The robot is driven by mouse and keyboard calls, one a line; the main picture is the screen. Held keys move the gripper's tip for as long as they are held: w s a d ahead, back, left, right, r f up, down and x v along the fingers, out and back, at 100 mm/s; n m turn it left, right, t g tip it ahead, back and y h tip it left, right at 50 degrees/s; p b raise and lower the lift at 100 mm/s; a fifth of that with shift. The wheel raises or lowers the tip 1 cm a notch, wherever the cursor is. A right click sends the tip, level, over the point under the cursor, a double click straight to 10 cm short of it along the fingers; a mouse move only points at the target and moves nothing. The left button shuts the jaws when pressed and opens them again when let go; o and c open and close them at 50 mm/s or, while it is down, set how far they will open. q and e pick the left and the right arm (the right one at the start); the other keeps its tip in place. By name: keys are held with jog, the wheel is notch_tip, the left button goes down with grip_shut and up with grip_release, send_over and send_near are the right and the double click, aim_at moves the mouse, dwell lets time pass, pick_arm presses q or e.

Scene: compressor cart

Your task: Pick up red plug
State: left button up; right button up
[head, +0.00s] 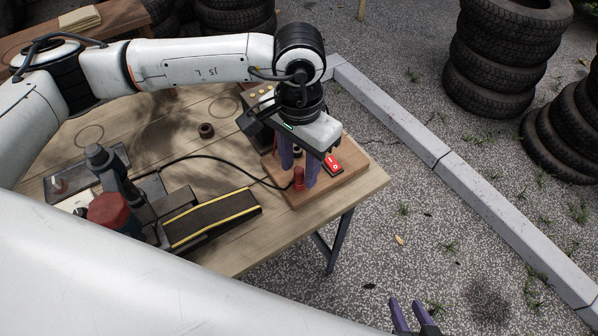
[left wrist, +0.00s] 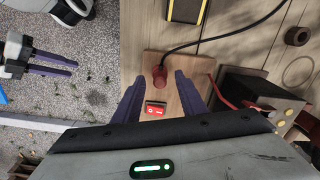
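The red plug (head: 299,179) stands upright on the wooden board at the table's right end, with a black cable running from it. It also shows in the left wrist view (left wrist: 159,78). My left gripper (head: 300,177) points down over the board and is open. In the left wrist view its purple fingers (left wrist: 159,76) lie on either side of the plug, with a gap on each side. I cannot tell how far the fingertips are above the board. My right gripper (head: 406,302) is open and empty, low beyond the table's front edge.
A red rocker switch (head: 332,163) sits on the wooden board (head: 345,178) close to the plug. A yellow-edged black block (head: 213,219) and a tool with a red cap (head: 110,212) lie to the left. A dark box (head: 255,126) stands behind my left gripper.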

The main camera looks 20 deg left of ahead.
pick_arm(q)
jog(key=shift+c, duration=0.4)
grip_shut()
jog(key=shift+r, duration=0.1)
